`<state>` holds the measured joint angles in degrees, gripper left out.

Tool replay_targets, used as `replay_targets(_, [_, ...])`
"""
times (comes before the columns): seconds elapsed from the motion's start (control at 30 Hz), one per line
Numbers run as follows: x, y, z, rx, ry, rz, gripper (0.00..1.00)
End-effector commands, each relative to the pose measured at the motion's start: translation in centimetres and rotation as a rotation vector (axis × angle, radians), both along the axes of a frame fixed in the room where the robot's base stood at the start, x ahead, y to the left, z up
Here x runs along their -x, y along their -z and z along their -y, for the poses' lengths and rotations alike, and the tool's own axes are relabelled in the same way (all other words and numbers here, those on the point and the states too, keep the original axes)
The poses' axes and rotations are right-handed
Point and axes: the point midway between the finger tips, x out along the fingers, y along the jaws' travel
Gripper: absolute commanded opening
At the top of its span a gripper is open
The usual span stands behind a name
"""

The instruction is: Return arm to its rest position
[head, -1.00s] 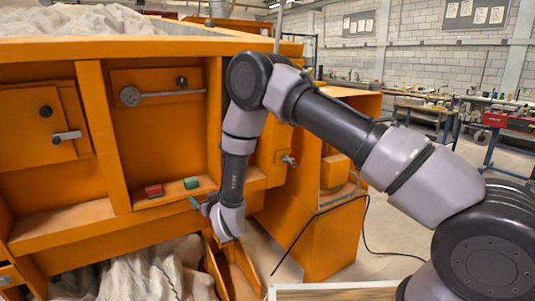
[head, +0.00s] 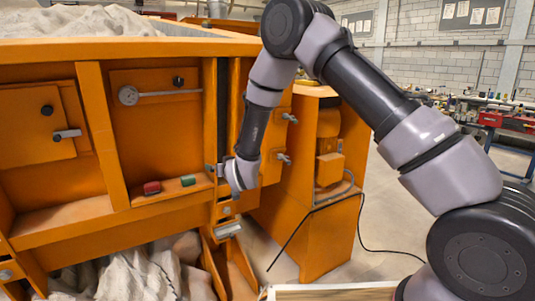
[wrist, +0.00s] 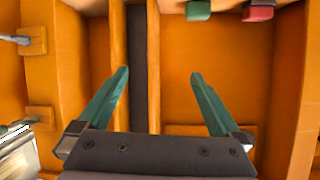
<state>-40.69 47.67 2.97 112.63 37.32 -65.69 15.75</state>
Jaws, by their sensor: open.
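My gripper (wrist: 158,74) is open, with its two green fingers spread and nothing between them in the wrist view. In the head view my gripper (head: 211,169) is small and partly hidden by my wrist. It is in front of the orange sandbed machine (head: 150,235), near the dark vertical slot at its right side. My arm is bent, its elbow high and its forearm hanging down. I cannot tell whether the fingers touch the machine.
A red block (head: 151,188) and a green block (head: 188,181) sit on the machine's ledge, left of my gripper. A metal handle (head: 228,230) is below it. Knobs (head: 283,158) stick out to the right. A black cable (head: 364,220) runs to the floor.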

Motion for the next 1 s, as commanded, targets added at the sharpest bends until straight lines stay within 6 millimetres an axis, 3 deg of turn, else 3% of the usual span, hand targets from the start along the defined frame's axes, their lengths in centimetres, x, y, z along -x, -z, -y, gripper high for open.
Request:
replay_targets(0.23, [-2.3,-9.7,7.6,-0.047,0.089,-0.121,1.00])
replay_targets(0.47, [-0.4,-18.2,16.9,-0.078,0.169,-0.264,1.00])
replay_targets(0.6, [2.7,-22.4,22.6,-0.092,0.216,-0.349,1.00])
replay_targets(0.77, [7.8,-26.0,28.6,-0.106,0.269,-0.442,1.00])
replay_targets(1.0, [17.8,-29.0,36.0,-0.129,0.357,-0.579,1.00])
